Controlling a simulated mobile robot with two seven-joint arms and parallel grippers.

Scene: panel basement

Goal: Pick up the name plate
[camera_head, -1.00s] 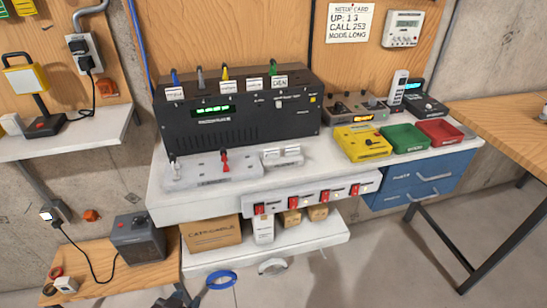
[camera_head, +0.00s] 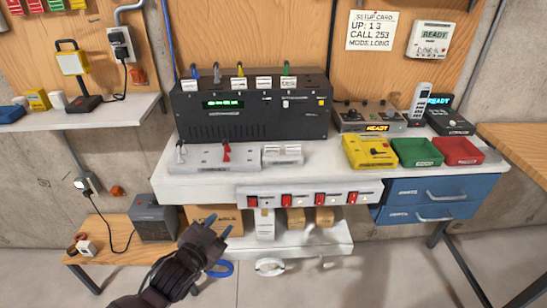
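I cannot tell for sure which thing is the name plate. Several small white labels stand along the top front of the black console (camera_head: 255,122), one of them a white label (camera_head: 285,83) at its right. A small pale plate-like piece (camera_head: 282,154) lies on the white bench in front of the console, next to a grey switch panel (camera_head: 206,158). My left gripper (camera_head: 219,225) is below the bench front, before a cardboard box (camera_head: 199,213) on the lower shelf. Its fingers are apart with nothing seen between them. My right gripper is not in view.
A yellow box (camera_head: 369,152), green tray (camera_head: 417,163) and red tray (camera_head: 457,163) stand on the bench at right. A red-switch power strip (camera_head: 309,193) runs along the bench front. Blue drawers (camera_head: 435,197) hang at right. The bench's front left corner is clear.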

